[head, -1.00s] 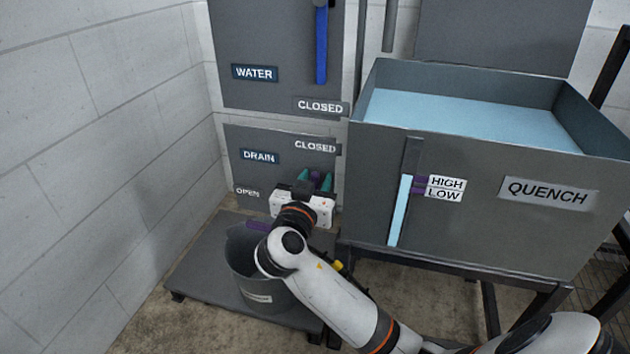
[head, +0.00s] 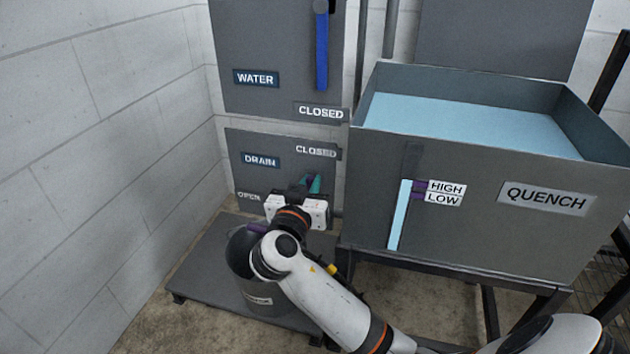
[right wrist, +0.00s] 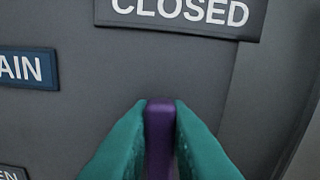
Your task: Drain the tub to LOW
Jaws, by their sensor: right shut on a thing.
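My right gripper (head: 311,182) is at the lower grey DRAIN panel (head: 250,180). In the right wrist view its teal fingers are shut on the purple drain lever (right wrist: 160,140), whose end points toward the CLOSED label (right wrist: 185,12). In the head view the lever is mostly hidden by the gripper. The grey QUENCH tub (head: 480,195) holds light blue water (head: 465,122). Its gauge column (head: 399,215) reaches about the upper purple mark, by the HIGH label (head: 446,187), above the LOW label (head: 443,199). My left gripper is not in view.
A blue WATER lever (head: 321,50) hangs down on the upper panel, toward CLOSED. A dark bucket (head: 241,262) stands on a low grey platform (head: 200,270), partly behind my arm. The block wall is at the left. The tub rests on a dark frame.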

